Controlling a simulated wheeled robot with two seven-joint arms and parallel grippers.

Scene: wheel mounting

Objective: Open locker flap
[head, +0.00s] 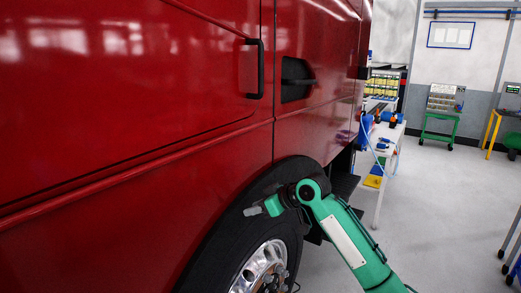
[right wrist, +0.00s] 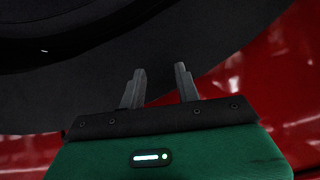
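The red vehicle side fills the left of the head view. A large red panel (head: 130,90) with dark seams lies flush there; I take it for the locker flap, and it looks closed. A black bar handle (head: 260,69) stands upright at its right edge. A black recessed handle (head: 297,80) is further right. My right gripper (head: 248,211) is well below both handles, in front of the tyre, pointing left. In the right wrist view its two fingers (right wrist: 160,84) stand apart with nothing between them. My left gripper is not in view.
A wheel with a black tyre (head: 222,250) and shiny rim sits below the panel, close behind my right gripper. A white table (head: 385,150) with tools stands beyond the vehicle. A green stand (head: 440,125) is at the back. The grey floor between is clear.

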